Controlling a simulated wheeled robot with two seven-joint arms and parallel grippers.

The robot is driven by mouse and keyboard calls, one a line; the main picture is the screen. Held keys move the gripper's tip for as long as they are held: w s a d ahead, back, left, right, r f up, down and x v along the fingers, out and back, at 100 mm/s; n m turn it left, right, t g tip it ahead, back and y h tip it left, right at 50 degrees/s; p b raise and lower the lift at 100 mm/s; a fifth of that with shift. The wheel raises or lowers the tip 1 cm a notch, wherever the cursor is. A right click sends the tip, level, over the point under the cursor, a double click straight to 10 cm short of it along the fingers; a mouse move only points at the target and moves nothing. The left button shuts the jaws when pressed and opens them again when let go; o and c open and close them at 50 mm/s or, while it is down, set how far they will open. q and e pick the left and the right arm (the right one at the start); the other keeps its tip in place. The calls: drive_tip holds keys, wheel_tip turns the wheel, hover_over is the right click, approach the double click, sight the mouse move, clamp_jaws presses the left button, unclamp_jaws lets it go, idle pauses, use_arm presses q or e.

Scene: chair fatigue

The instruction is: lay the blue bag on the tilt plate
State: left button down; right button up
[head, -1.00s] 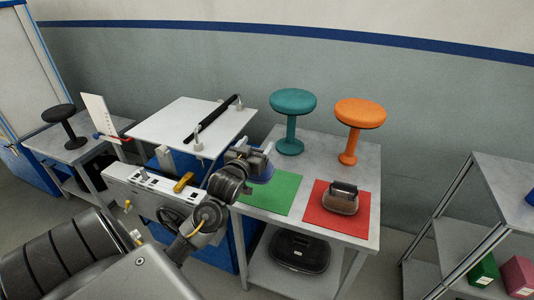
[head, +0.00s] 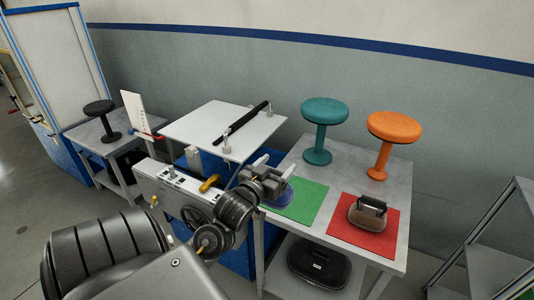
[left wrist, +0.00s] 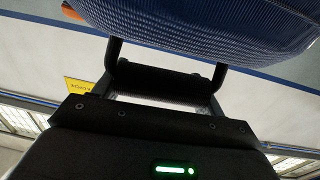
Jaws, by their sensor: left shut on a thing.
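The blue bag (head: 284,196) hangs in my left gripper (head: 274,181). Most of it is hidden behind the gripper in the head view, beside the left part of the green mat. In the left wrist view the ribbed blue bag (left wrist: 200,22) fills the top edge, against the two black fingers (left wrist: 165,75). The tilt plate (head: 205,124) is a flat white board with a black bar (head: 242,122) across it. It lies to the left of and beyond my gripper, with its top bare apart from the bar and small posts. My right gripper is not in view.
A grey table (head: 349,156) holds a teal stool (head: 325,112), an orange stool (head: 394,128), a green mat (head: 302,205) and a red mat (head: 346,236) with a brown bag (head: 366,213). A black stool (head: 99,108) stands at left. A shelf rack (head: 484,262) is at right.

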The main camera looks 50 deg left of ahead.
use_arm(q)
drive_tip(key=d+f+m+h, duration=0.1)
drive_tip(key=d+m+h, duration=0.2)
drive_tip(key=d, duration=1.8)
drive_tip(key=shift+w+f+t+h, duration=0.2)
drive_tip(key=shift+f+t+h, duration=0.1)
drive_tip(key=shift+h, duration=0.7)
